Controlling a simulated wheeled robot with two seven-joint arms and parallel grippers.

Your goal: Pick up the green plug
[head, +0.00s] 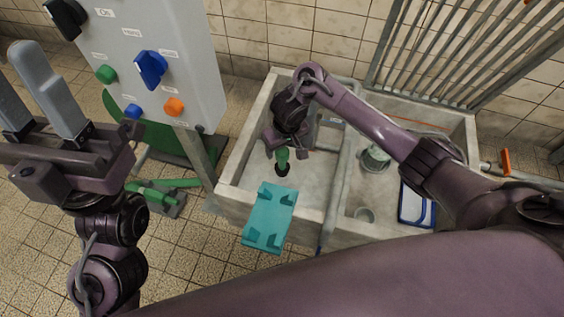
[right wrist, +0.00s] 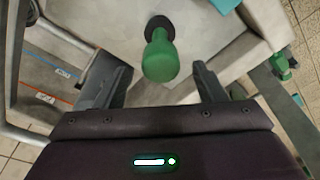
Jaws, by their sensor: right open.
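The green plug (head: 282,160) stands on the floor of the left part of the concrete basin, with a dark round base below it. In the right wrist view the plug (right wrist: 160,58) lies between my right gripper's fingers, with gaps on both sides. My right gripper (head: 287,147) is open and empty, reaching down over the basin just behind the plug. In the head view its fingers are partly hidden. My left gripper (head: 20,78) is raised at the left, its two grey fingers apart and empty, in front of the control panel.
The basin (head: 232,193) has a divider and raised walls. A teal holder (head: 268,217) sits at its front edge. A grey-green pump-like part (head: 374,158), a small cup (head: 364,214) and a blue-rimmed tray (head: 416,207) are in the right part. A control panel (head: 198,60) stands left.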

